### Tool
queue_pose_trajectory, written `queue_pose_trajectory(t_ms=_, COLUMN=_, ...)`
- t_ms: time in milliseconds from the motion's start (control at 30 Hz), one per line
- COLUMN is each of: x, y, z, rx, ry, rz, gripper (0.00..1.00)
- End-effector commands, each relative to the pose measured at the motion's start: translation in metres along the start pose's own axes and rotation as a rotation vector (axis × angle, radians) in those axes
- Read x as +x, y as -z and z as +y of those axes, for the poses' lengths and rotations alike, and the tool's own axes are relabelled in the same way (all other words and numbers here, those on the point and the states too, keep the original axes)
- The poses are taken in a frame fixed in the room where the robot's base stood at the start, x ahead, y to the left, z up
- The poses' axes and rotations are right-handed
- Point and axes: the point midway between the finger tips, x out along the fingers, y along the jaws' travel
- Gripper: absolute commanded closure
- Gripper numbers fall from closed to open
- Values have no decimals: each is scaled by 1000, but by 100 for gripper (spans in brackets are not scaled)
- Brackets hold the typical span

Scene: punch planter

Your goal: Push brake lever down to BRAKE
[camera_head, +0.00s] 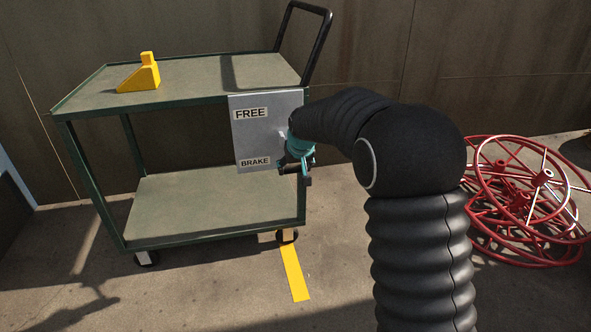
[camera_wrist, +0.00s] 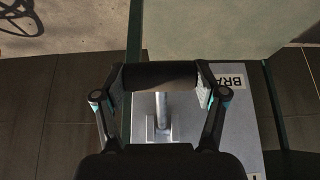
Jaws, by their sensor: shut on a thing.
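The brake lever shows in the wrist view as a grey rod (camera_wrist: 162,108) rising from a small block on the plate, with a black crosswise grip (camera_wrist: 160,75) at its end. My gripper (camera_wrist: 160,84) is shut on this grip, one finger at each end. In the head view my gripper (camera_head: 297,164) is in front of the right edge of the grey plate (camera_head: 262,115), about level with the BRAKE label (camera_head: 255,162) and below the FREE label (camera_head: 250,113). In that view my arm and gripper hide most of the lever.
The plate is mounted on a green two-shelf cart (camera_head: 200,203) with a black push handle (camera_head: 318,50). A yellow wedge-shaped block (camera_head: 140,76) sits on its top shelf. Red wheel-like frames (camera_head: 525,195) lie at the right. A yellow strip (camera_head: 295,272) marks the floor.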

Motion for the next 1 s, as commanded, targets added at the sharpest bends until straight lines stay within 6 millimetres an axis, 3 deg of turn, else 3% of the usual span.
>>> queue_pose_trajectory(t_ms=33, x=9, y=-10, z=-2, rx=-1, ry=3, rz=-28, gripper=92)
queue_pose_trajectory(t_ms=467, x=11, y=-9, z=0, rx=1, ry=2, rz=-29, gripper=92)
queue_pose_trajectory(t_ms=500, x=11, y=-9, z=1, rx=2, ry=2, rz=-29, gripper=24)
queue_pose_trajectory(t_ms=567, x=10, y=-9, z=1, rx=2, ry=1, rz=-28, gripper=9)
queue_pose_trajectory(t_ms=600, x=10, y=-8, z=2, rx=3, ry=1, rz=-25, gripper=4)
queue_pose_trajectory(t_ms=1000, x=2, y=-3, z=3, rx=3, ry=-1, rz=-13, gripper=4)
